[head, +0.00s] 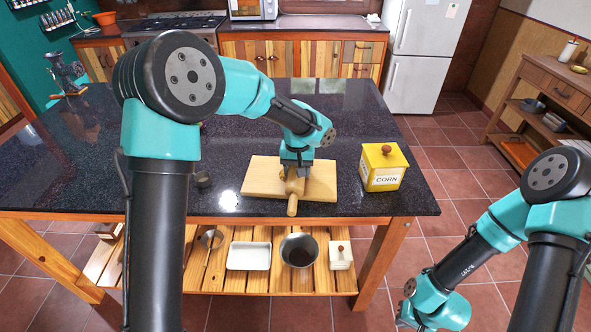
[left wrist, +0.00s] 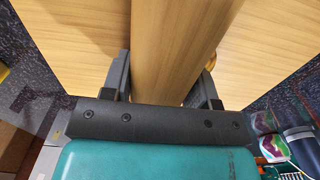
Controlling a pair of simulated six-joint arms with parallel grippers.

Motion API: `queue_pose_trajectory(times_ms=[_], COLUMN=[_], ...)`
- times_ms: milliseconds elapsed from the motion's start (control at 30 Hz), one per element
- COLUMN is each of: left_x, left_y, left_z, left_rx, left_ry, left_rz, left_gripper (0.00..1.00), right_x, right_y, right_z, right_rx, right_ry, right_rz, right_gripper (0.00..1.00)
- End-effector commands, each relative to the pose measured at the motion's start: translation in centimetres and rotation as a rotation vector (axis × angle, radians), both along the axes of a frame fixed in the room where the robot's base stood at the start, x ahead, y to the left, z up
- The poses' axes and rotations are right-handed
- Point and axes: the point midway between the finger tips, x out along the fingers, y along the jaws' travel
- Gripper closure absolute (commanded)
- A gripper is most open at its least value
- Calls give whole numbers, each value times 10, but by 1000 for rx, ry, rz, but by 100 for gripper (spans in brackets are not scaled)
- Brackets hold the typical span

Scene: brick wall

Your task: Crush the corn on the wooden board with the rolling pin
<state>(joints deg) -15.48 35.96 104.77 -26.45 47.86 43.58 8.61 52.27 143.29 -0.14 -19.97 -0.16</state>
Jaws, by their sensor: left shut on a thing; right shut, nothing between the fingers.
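The wooden board (head: 259,178) lies on the dark stone tabletop. The rolling pin (head: 293,189) is over its middle, one handle pointing toward me past the front edge. My left gripper (head: 296,172) reaches down and is shut on the rolling pin. In the left wrist view the pin (left wrist: 178,45) runs between the two fingers (left wrist: 166,85), above the board (left wrist: 75,30). I cannot tell whether the pin touches the board. No corn shows on the board; the gripper and pin hide part of it. My right gripper (head: 406,319) is shut and empty, low at the bottom right, away from the table.
A yellow box labelled CORN (head: 380,178) stands right of the board. A small dark cup (head: 203,180) is to its left. A metal grinder (head: 67,75) is at the far left. A white tray (head: 249,256) and a metal pot (head: 299,251) sit on the lower shelf.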

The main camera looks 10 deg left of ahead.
Motion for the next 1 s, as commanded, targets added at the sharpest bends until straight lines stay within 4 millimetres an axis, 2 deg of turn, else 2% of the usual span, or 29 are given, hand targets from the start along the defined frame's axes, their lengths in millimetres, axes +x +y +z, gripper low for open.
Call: queue_pose_trajectory(times_ms=[233, 600, 1000], left_x=[0, 2, 2], left_y=[-3, -20, -19], left_z=[-2, 0, 1], left_rx=[0, 0, 0], left_ry=[3, 3, 1], left_rz=[-1, -2, -1], left_gripper=[73, 73, 73], right_x=[0, 0, 0], right_y=[0, 0, 0], right_z=[0, 0, 0], right_rx=[0, 0, 0], right_ry=[0, 0, 0], right_rz=[0, 0, 0], right_gripper=[100, 100, 100])
